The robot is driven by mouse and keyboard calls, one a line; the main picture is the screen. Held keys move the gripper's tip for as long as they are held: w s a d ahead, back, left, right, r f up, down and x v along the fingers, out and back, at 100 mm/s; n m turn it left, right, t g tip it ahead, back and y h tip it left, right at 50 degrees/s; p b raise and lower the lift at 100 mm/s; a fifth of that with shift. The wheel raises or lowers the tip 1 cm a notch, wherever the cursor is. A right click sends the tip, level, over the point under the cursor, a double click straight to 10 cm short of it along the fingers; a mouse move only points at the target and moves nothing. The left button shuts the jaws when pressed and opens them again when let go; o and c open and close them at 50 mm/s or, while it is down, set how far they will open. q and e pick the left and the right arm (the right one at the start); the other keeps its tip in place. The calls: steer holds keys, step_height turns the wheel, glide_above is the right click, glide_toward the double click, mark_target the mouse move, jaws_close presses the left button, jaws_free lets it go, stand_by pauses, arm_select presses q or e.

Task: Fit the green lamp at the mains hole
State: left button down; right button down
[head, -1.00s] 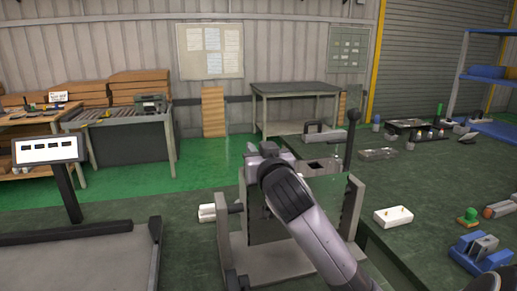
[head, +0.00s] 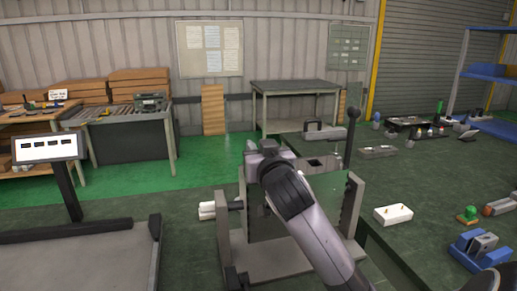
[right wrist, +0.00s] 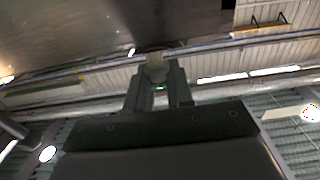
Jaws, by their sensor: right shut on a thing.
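The mains hole cannot be made out. My left gripper is not in view.
On the bench at right lie a white block with brass pins (head: 393,215), a green-domed part (head: 469,213) and a blue fixture (head: 474,248). A dark lever (head: 350,135) stands behind the stand. A small screen (head: 47,148) stands at left.

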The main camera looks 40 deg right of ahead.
steer(key=shift+f+b, duration=1.25)
steer(key=shift+f, duration=0.6)
stand_by(0.3)
steer(key=c, duration=0.9)
jaws_free()
steer(key=shift+b+v, duration=0.5)
steer(key=shift+v, duration=3.1)
steer(key=shift+r, duration=0.1)
